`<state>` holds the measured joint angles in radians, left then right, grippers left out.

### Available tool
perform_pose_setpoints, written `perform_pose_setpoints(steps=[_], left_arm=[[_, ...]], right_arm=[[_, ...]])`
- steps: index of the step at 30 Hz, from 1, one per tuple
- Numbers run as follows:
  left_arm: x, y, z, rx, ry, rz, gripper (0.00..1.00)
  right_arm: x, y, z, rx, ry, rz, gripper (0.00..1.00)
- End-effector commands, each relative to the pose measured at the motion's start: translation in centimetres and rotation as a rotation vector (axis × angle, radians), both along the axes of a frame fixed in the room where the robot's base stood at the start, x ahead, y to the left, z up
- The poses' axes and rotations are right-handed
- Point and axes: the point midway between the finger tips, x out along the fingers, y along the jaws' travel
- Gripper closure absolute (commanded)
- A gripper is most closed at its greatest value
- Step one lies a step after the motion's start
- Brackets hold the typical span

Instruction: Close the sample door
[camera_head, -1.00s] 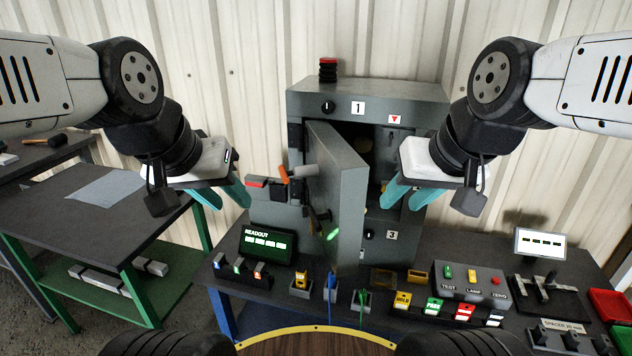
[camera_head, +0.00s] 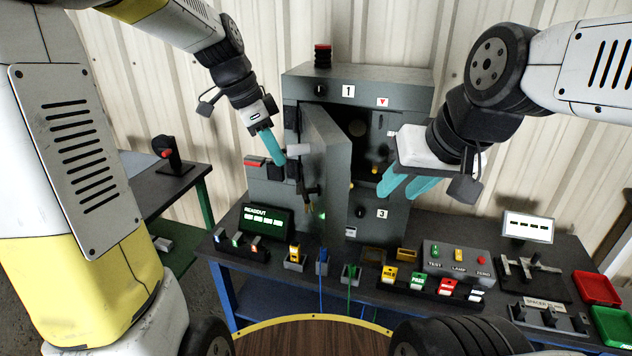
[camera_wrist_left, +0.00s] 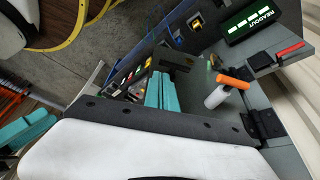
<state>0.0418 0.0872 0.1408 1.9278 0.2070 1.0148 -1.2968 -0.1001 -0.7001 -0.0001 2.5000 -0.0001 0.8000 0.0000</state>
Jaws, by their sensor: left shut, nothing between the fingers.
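The grey sample door (camera_head: 322,165) stands open on the left side of the grey cabinet (camera_head: 400,95), its free edge swung out toward me. A pale cylindrical grip (camera_head: 298,149) shows at its left; in the left wrist view it is a white cylinder with an orange part (camera_wrist_left: 232,82). My left gripper (camera_head: 277,148) is left of the door, beside the pale grip, with its teal fingers together and empty. Its fingers also show in the left wrist view (camera_wrist_left: 163,92), apart from the orange part. My right gripper (camera_head: 402,187) is open and empty in front of the cabinet's right side.
A readout display (camera_head: 266,221) and a row of small coloured plugs stand at the front of the bench. A button box (camera_head: 458,262) and red tray (camera_head: 597,288) are at the right. A red lever (camera_head: 255,161) sticks out left of the cabinet.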

Motion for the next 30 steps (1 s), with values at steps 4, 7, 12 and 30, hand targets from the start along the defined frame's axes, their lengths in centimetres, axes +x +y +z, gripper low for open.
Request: perform_pose_setpoints(steps=[4,7,12,30], left_arm=[[0.8,-0.5,-0.8,-0.007,0.000,-0.061,1.00],[0.9,-0.8,-1.7,-0.008,-0.001,-0.065,1.00],[1.1,-2.0,-4.5,-0.007,0.003,-0.065,1.00],[2.4,-7.7,-9.8,-0.006,-0.003,-0.062,1.00]], right_arm=[[0.0,0.0,0.0,0.000,0.000,0.000,0.64],[0.0,0.0,0.0,0.000,0.000,0.000,0.64],[0.0,0.0,0.0,0.000,0.000,0.000,0.64],[0.0,0.0,0.0,0.000,0.000,0.000,0.64]])
